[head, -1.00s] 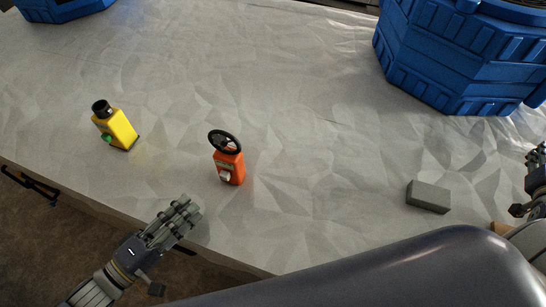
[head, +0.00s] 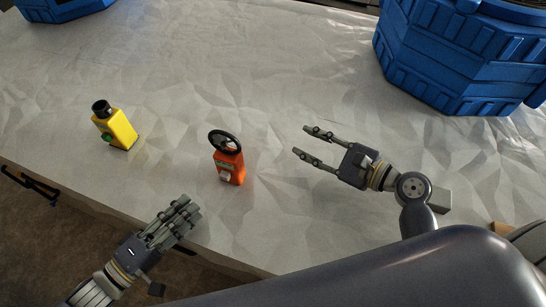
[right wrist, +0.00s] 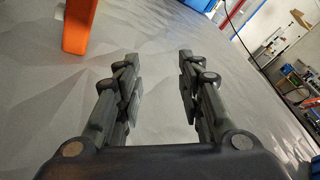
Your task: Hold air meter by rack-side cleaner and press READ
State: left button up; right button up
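An orange hand-held device (head: 230,168) with a black ring on top and a small pale front panel stands upright on the covered table; it looks like the air meter. Its orange body also shows at the upper left of the right wrist view (right wrist: 77,28). My right gripper (head: 308,144) is open and empty, right of the device and apart from it, fingers pointing left. My left gripper (head: 188,215) is over the table's front edge, below and left of the device; its finger gap is unclear. Large blue ribbed machines, possibly cleaners, stand at the back right (head: 440,60) and back left (head: 60,8).
A yellow device (head: 117,128) with a black top and green button stands left of the orange one. A grey block (head: 440,201) lies at the right, partly hidden behind my right arm. The table's middle, behind the orange device, is clear.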

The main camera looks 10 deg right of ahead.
aim_at(211, 142)
jog(key=s+a+r+m+g+y, duration=0.25)
jog(key=s+a+y, duration=0.2)
jog(key=a, duration=0.55)
jog(key=shift+y, duration=0.35)
jog(key=x, duration=0.7)
jog(key=r+x, duration=0.1)
jog(key=x, duration=0.3)
jog(key=shift+w, duration=0.2)
grip_shut()
pick_arm(q)
grip_shut()
